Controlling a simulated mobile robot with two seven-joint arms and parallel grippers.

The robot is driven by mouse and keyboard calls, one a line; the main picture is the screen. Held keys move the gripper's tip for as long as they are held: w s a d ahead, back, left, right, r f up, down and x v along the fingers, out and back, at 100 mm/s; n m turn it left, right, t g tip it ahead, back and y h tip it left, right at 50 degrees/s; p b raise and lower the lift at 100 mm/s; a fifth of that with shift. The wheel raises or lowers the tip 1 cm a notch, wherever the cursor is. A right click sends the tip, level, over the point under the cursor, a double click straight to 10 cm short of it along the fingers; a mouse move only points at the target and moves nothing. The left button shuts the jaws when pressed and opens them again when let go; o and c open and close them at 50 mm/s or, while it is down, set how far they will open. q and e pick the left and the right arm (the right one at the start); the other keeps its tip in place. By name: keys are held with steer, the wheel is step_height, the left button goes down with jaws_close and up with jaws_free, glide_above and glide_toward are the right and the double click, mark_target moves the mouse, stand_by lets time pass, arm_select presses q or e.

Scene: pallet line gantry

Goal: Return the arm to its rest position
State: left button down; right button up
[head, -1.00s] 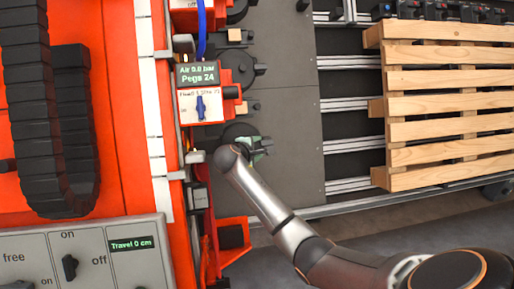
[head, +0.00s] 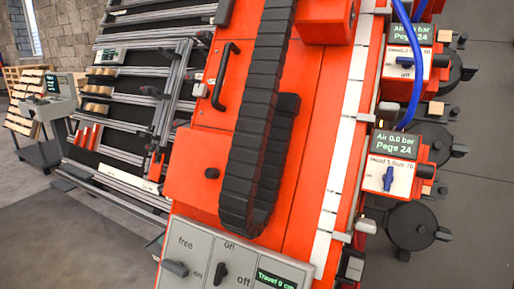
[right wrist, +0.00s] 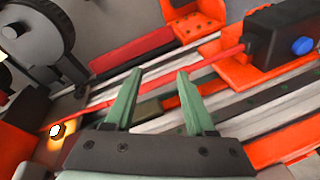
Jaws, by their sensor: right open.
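My right gripper (right wrist: 155,88) shows in the right wrist view with its two green fingers apart and nothing between them. Beyond the fingertips are a thin red bar (right wrist: 205,62), grey rails and orange machine parts. I cannot tell whether the fingers touch any of these. Neither arm shows in the head view now, and my left gripper is in no current frame.
The orange gantry (head: 215,165) fills the middle of the head view, with a black cable chain (head: 255,110) along it. A grey control panel (head: 240,268) is at the bottom. Nailing heads with displays (head: 397,145) stand at right. Grey floor (head: 70,240) is clear at lower left.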

steer(key=s+a+r+m+t+y, duration=0.15)
steer(key=s+a+m+y, duration=0.4)
steer(key=s+a, duration=0.9)
arm_select(q)
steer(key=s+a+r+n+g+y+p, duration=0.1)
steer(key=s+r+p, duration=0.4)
steer(key=p, duration=1.5)
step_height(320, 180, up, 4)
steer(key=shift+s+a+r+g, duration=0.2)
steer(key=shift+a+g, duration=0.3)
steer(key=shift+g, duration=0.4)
arm_select(e)
steer(key=s+d+r+g+h, duration=0.1)
steer(key=s+d+r+g, duration=0.2)
steer(key=s+r, duration=0.3)
step_height(320, 180, up, 3)
steer(key=shift+s+d+r+m, duration=0.2)
steer(key=shift+s+d+m, duration=0.2)
steer(key=shift+d, duration=0.3)
